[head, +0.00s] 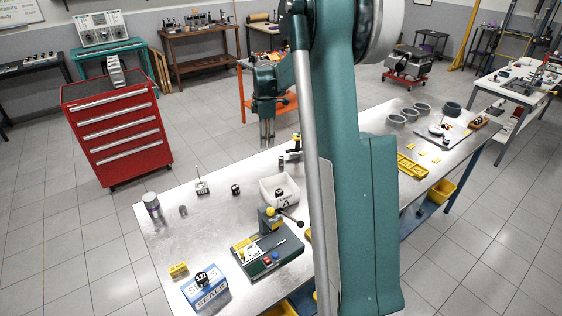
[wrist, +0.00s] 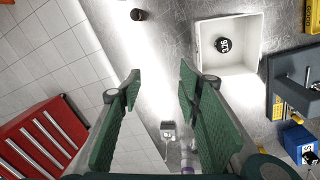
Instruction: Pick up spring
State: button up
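A small grey cylinder (head: 183,210) stands on the left part of the metal workbench (head: 215,220) in the head view. It looks like the spring, but its coils are too small to make out. My gripper (head: 267,140) points down above the bench's far edge, to the right of and well apart from the cylinder. In the wrist view, my gripper (wrist: 159,80) is open, with nothing between its green fingers. The cylinder cannot be told clearly there, near the right finger's base.
Near the cylinder stand a can (head: 152,203), a block with an upright rod (head: 201,187) and a dark cube (head: 236,189). A white bin (wrist: 208,58) holds a round black part (wrist: 223,44).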

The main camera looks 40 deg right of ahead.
aim_at(281, 158)
jog(key=w+d+f+n+g+p, duration=0.1)
jog(key=w+d+f+n, duration=0.2)
jog(key=d+f, duration=0.7)
jog(key=shift+w+d+f+y, duration=0.3)
jog(key=shift+w+d+f, duration=0.1)
jog(key=shift+w+d, duration=0.15)
jog(key=shift+f, duration=0.1)
jog(key=shift+a+f+p, duration=0.1)
jog(key=shift+f+p, duration=0.2)
jog(key=shift+f, duration=0.9)
jog(key=shift+f, duration=0.1)
jog(key=shift+f, duration=2.5)
jog(key=shift+c, duration=0.3)
jog(key=c, duration=0.9)
